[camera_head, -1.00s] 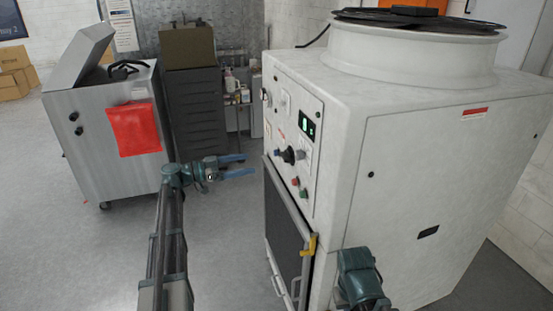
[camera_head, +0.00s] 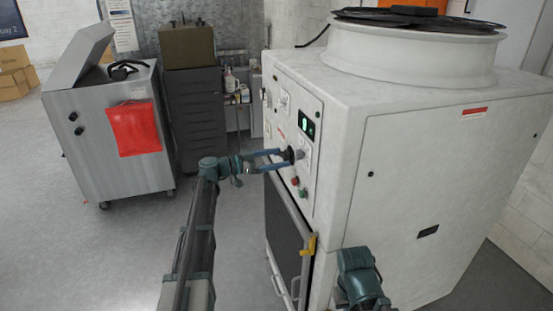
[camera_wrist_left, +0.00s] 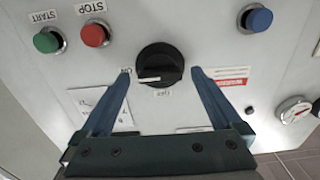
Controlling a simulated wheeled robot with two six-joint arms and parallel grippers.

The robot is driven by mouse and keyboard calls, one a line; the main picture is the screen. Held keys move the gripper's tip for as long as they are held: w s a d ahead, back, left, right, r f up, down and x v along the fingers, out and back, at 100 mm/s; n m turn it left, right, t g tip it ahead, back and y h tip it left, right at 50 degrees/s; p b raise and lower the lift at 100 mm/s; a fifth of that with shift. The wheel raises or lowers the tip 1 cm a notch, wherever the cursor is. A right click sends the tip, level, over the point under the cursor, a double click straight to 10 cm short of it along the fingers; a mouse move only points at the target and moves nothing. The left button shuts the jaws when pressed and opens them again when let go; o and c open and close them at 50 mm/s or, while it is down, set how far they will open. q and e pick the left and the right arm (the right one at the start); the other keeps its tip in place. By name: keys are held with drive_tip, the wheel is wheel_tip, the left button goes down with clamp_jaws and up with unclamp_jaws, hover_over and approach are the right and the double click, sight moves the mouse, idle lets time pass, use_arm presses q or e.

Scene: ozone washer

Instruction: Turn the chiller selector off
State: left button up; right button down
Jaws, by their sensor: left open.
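The chiller (camera_head: 440,160) is a big white cabinet at the right of the head view, its control panel (camera_head: 307,118) on the left face. The black selector knob (camera_wrist_left: 159,65) shows in the left wrist view with a white pointer line toward the left, and a label below it. In the head view the selector (camera_head: 290,155) is at the tips of my left gripper (camera_head: 281,160). My left gripper (camera_wrist_left: 162,76) is open, its blue fingers one on each side of the knob and apart from it in the wrist view. My right arm shows at the bottom, but its gripper is out of view.
Green START (camera_wrist_left: 47,41) and red STOP (camera_wrist_left: 95,34) buttons sit left of the knob in the wrist view, a blue button (camera_wrist_left: 258,19) right. A gauge (camera_wrist_left: 294,109) is further right. A steel cabinet with a red cloth (camera_head: 133,129) stands left; floor between is clear.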

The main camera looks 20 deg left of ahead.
use_arm(q)
drive_tip(key=shift+c, duration=0.3)
drive_tip(key=c, duration=1.3)
drive_tip(key=shift+n, duration=0.3)
drive_tip(key=n, duration=0.3)
drive_tip(key=shift+n, duration=0.3)
drive_tip(key=n, duration=0.4)
drive_tip(key=shift+n, duration=0.3)
drive_tip(key=n, duration=0.4)
drive_tip(key=shift+n, duration=2.5)
